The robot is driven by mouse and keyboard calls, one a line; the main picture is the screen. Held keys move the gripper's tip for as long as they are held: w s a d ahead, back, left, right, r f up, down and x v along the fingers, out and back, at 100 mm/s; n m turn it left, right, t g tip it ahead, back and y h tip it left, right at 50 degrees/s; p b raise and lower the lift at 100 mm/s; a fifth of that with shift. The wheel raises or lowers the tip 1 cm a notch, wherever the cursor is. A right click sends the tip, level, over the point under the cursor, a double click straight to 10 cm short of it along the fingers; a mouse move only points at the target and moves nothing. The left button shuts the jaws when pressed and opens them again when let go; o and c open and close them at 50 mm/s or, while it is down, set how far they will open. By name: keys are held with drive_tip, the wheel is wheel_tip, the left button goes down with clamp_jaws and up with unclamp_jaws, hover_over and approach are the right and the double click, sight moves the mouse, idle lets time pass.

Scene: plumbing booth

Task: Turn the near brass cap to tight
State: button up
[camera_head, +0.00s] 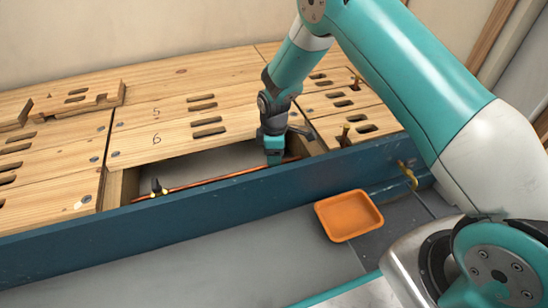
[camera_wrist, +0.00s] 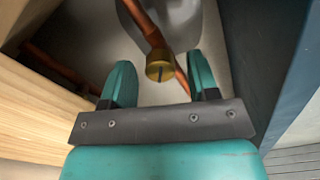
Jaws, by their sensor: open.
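The brass cap (camera_wrist: 159,68) shows in the wrist view, at the end of a copper pipe (camera_wrist: 143,22), with a dark line across its face. My gripper (camera_wrist: 160,64) is open, with one teal finger on each side of the cap. Gaps show between the cap and both fingers, and I cannot tell how deep the cap sits between them. In the head view my gripper (camera_head: 273,161) reaches down into the open bay of the bench, at its right end. The cap is hidden there behind the gripper. Whether the cap is tight cannot be told.
A copper pipe (camera_head: 222,179) runs along the bay behind the blue front beam (camera_head: 200,205). A black-handled brass fitting (camera_head: 157,188) is at its left end. Wooden slotted panels (camera_head: 175,108) surround the bay. An orange tray (camera_head: 349,215) lies in front, right of centre.

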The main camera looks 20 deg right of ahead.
drive_tip(key=c, duration=0.9)
drive_tip(key=shift+c, duration=0.2)
drive_tip(key=shift+r+p, duration=0.1)
drive_tip(key=shift+p, duration=0.4)
drive_tip(key=m+p, duration=0.2)
drive_tip(key=p, duration=0.1)
drive_tip(key=shift+r, duration=0.15)
drive_tip(key=m+p, duration=0.2)
drive_tip(key=p, duration=0.1)
drive_tip(key=shift+m, duration=0.4)
drive_tip(key=m+p, duration=0.3)
drive_tip(key=shift+f+m+p, duration=0.25)
drive_tip(key=shift+m+p, duration=0.5)
drive_tip(key=shift+m, duration=0.85)
